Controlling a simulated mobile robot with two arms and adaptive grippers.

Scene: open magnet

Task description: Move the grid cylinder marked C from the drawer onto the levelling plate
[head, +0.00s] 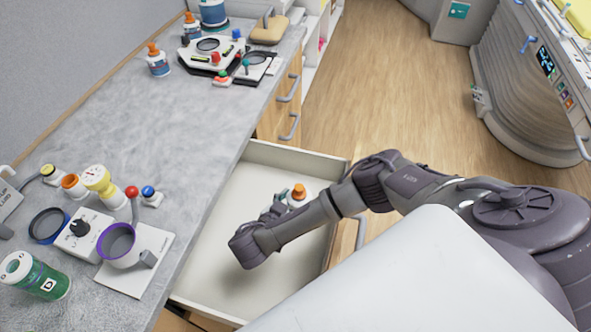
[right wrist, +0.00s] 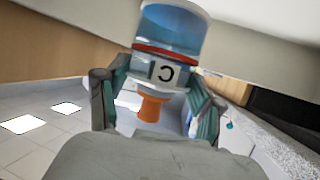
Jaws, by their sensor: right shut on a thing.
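The grid cylinder marked C (right wrist: 165,70) has a clear blue end, a red ring, a white band with a dark C, and an orange knob. In the head view its orange cap and white body (head: 299,197) show over the open drawer (head: 215,225). My right gripper (head: 277,208) is shut on it, with a finger on each side in the right wrist view (right wrist: 155,95). Whether the cylinder touches the drawer floor cannot be told. A black and white plate with coloured knobs (head: 213,57) stands on the far counter; it may be the levelling plate. My left gripper is not in view.
A bottle (head: 158,62) stands by the far plate. The middle counter is clear.

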